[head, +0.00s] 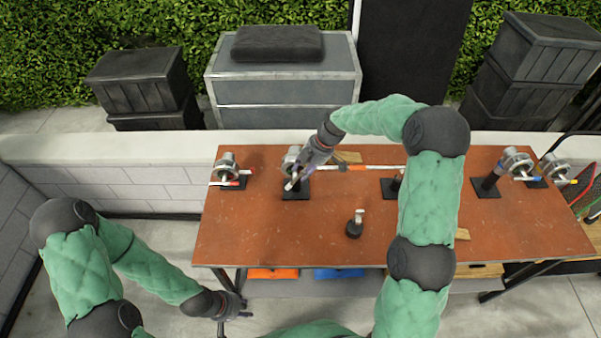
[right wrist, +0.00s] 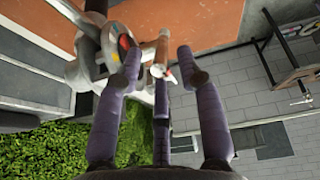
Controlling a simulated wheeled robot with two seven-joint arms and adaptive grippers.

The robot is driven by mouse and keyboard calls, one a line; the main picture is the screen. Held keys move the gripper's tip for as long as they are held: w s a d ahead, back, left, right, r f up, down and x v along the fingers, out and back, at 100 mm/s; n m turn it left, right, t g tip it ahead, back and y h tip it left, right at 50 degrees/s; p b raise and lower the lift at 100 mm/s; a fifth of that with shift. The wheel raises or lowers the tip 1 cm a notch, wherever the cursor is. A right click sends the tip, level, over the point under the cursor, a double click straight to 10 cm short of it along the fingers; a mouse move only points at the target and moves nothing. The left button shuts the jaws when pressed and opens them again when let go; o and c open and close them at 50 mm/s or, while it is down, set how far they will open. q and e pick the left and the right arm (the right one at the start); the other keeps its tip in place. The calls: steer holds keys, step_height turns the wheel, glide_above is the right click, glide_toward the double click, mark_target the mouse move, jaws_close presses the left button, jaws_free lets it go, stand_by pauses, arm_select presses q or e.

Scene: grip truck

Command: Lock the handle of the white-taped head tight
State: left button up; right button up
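A metal grip head (head: 290,160) on a black stand is second from the left on the rust-coloured table (head: 330,225). My right gripper (head: 294,180) reaches over it from the right and hides part of it. In the right wrist view the head (right wrist: 84,72) is at upper left, and a handle with a light tip (right wrist: 163,68) lies between the spread purple fingers (right wrist: 160,68). The fingers look open; contact cannot be told. I cannot make out white tape clearly. My left gripper (head: 240,306) hangs empty, fingers spread, off the table's front left.
Another head (head: 228,166) with a red-marked handle stands at the table's left end. More heads (head: 517,162) stand at the right. A small black stand (head: 355,225) is mid-table. The front left of the table is clear.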

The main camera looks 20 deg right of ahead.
mark_target(295, 176)
steer(key=shift+x, duration=1.45)
jaws_close()
steer(key=shift+s+f+b, duration=0.15)
steer(key=shift+f+b, duration=0.05)
steer(key=shift+b, duration=0.15)
